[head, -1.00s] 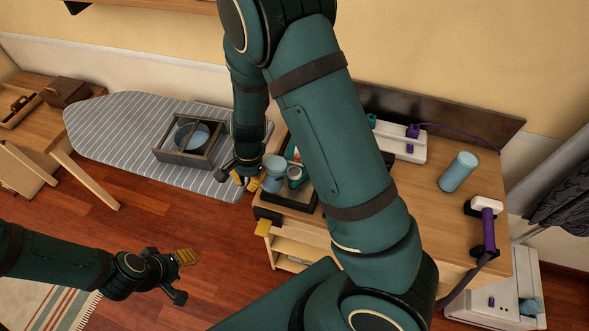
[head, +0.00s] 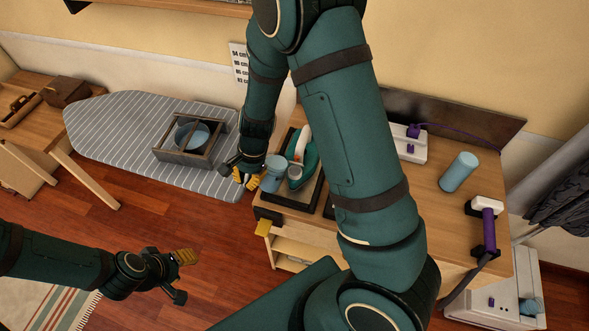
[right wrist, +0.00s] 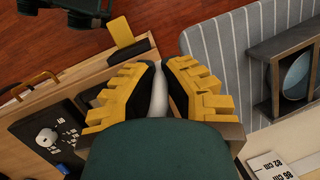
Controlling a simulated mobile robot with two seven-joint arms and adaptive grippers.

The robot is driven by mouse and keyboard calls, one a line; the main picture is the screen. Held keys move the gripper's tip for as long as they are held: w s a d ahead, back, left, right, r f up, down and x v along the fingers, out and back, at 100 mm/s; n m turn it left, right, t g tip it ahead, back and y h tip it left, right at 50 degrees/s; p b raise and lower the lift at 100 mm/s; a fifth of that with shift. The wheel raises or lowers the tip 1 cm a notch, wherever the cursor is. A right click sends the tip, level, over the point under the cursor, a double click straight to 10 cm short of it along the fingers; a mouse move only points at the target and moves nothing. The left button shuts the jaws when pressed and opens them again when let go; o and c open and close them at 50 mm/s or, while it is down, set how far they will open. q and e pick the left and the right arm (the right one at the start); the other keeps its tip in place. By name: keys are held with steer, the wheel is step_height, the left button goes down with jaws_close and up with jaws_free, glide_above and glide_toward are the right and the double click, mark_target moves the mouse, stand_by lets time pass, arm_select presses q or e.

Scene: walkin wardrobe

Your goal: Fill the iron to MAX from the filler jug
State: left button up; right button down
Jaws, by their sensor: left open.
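The iron (head: 304,155), teal and white, sits on a dark stand at the left part of the wooden bench. The light blue jug (head: 273,172) stands just left of it. My right gripper (head: 246,179) is beside the jug's left side. In the right wrist view its yellow fingers (right wrist: 159,92) lie either side of a narrow pale thing, which may be part of the jug; whether they grip it is unclear. My left gripper (head: 180,273) is open and empty above the floor at the lower left. The iron's water level cannot be read.
A striped ironing board (head: 110,135) holds a wooden crate (head: 217,149) with a blue bowl. A light blue cylinder (head: 459,171), a white unit with purple parts (head: 408,146) and a purple-handled device (head: 488,230) are on the bench. My right arm hides the bench's middle.

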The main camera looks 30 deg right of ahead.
steer(key=shift+s+r, duration=0.1)
steer(key=shift+s, duration=0.05)
stand_by(0.3)
steer(key=shift+y, duration=0.3)
steer(key=shift+r+b, duration=0.2)
steer(key=shift+b, duration=0.1)
steer(key=shift+d+r, duration=0.1)
steer(key=shift+r, duration=0.1)
stand_by(0.3)
steer(key=shift+y+b, duration=0.3)
steer(key=shift+b, duration=0.05)
steer(key=shift+r, duration=0.2)
